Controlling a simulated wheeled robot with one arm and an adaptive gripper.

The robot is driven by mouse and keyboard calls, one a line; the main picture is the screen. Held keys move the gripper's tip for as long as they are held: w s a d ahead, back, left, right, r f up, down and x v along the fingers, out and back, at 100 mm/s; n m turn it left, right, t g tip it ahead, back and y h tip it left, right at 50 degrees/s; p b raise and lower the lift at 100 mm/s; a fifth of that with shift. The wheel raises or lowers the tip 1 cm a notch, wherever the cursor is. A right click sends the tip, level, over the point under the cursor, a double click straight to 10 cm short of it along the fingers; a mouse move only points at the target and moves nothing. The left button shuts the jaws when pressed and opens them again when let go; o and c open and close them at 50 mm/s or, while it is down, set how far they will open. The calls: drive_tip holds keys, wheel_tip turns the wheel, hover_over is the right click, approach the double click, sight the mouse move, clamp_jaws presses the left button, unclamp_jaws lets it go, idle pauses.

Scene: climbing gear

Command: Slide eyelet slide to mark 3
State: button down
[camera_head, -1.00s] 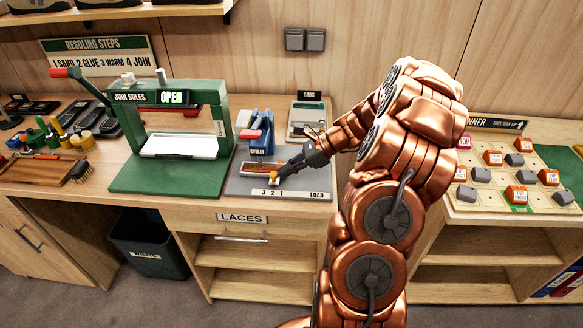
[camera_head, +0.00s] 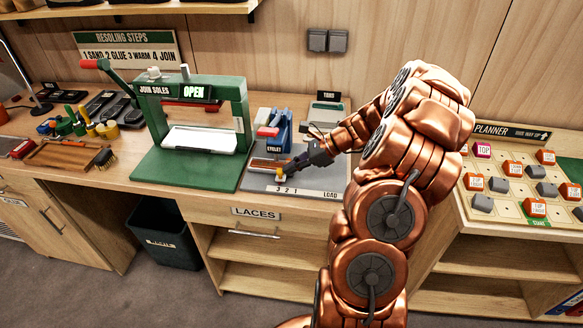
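The eyelet press (camera_head: 276,132), blue with a red part, stands on a grey base plate (camera_head: 316,178) on the bench. A pale strip along the front of the plate (camera_head: 306,192) reads 3 2 1 from left to right, with LOAD at its right end. A small yellow piece (camera_head: 281,171), seemingly the slide's knob, shows just behind the 3. My dark gripper (camera_head: 288,170) reaches in from the right, with its tips at or against this piece. The fingers are too small and overlapped to tell whether they grip it.
Left of the plate stands the green sole press (camera_head: 196,180), its sign reading OPEN. A planner board with blocks (camera_head: 552,217) is at right. A dark bin (camera_head: 160,232) stands below the bench.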

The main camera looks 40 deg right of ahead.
drive_tip(key=s+d, duration=0.1)
drive_tip(key=s+d+r, duration=0.1)
drive_tip(key=d, duration=0.1)
drive_tip(key=s+d, duration=0.1)
drive_tip(key=d, duration=0.1)
drive_tip(key=shift+s+r, duration=0.25)
drive_tip(key=shift+r, duration=0.05)
drive_tip(key=b+v, duration=0.1)
drive_tip(key=v, duration=0.6)
drive_tip(key=shift+s+r+b, duration=0.15)
drive_tip(key=shift+r+b, duration=0.15)
drive_tip(key=shift+r, duration=0.15)
drive_tip(key=s+a+r+n+g+h, duration=0.1)
drive_tip(key=s+a+r+n+g, duration=0.15)
drive_tip(key=a+n, duration=0.7)
drive_tip(key=s+a+r+n+g+h, duration=0.1)
drive_tip(key=s+a+r+n+g, duration=0.2)
drive_tip(key=a, duration=1.3)
drive_tip(key=s+a+f+n+g+h, duration=0.1)
drive_tip(key=s+a+n+h, duration=0.2)
drive_tip(key=s+n, duration=0.3)
drive_tip(key=s+a+f+n+g+h, duration=0.1)
drive_tip(key=s+n, duration=0.5)
drive_tip(key=s, duration=0.7)
drive_tip(key=a+f+h, duration=0.1)
drive_tip(key=a+h, duration=0.1)
drive_tip(key=shift+a+f+n+h, duration=0.3)
drive_tip(key=shift+a+n, duration=0.05)
